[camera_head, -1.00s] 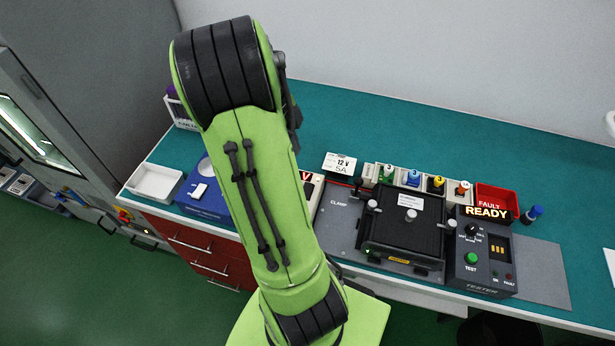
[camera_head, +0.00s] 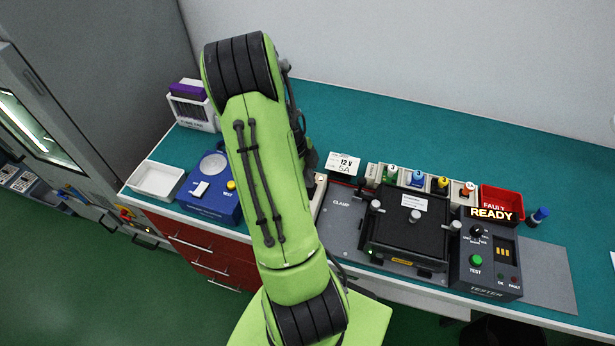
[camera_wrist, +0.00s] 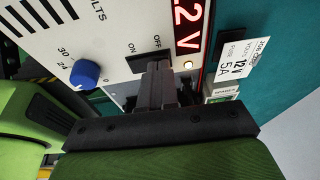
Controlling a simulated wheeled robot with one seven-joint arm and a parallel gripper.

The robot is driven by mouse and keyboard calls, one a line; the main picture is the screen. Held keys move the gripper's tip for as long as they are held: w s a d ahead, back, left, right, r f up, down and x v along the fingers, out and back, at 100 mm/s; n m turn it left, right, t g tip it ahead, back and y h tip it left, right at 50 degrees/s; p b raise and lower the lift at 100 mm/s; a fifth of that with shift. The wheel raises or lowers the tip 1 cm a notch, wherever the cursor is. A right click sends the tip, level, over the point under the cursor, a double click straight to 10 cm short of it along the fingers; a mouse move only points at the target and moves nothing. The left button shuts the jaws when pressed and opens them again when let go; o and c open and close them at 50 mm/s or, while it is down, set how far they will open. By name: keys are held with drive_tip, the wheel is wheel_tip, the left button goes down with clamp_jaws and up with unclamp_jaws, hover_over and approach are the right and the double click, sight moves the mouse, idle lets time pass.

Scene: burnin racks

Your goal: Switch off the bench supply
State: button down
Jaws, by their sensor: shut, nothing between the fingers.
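The bench supply (camera_wrist: 115,30) shows its white front panel close up in the wrist view. It has a blue knob (camera_wrist: 85,73), a red lit display (camera_wrist: 188,25) ending in "2 V", and a small lit lamp (camera_wrist: 188,65). A dark switch slot (camera_wrist: 134,66) lies by the ON and OFF marks. My gripper (camera_wrist: 158,66) is shut and empty, its fingertips at the switch beside OFF. The fingers partly hide the switch, so I cannot tell its position or whether they touch it. In the head view, my arm hides most of the supply and the gripper.
A card (camera_head: 343,163) reading 12 V 5A stands behind the supply. A black clamp fixture (camera_head: 405,232) and a tester (camera_head: 487,262) showing READY stand to the right. A blue box (camera_head: 210,195) and a white tray (camera_head: 156,180) are left. The back of the bench is clear.

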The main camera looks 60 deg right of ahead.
drive_tip(key=shift+d+f+y+p, duration=0.15)
drive_tip(key=shift+y+p, duration=0.15)
drive_tip(key=shift+y, duration=0.2)
drive_tip(key=shift+a, duration=0.25)
drive_tip(key=shift+a+b, duration=0.35)
drive_tip(key=shift+a, duration=0.3)
drive_tip(key=shift+r, duration=0.2)
drive_tip(key=shift+s+d+r, duration=0.1)
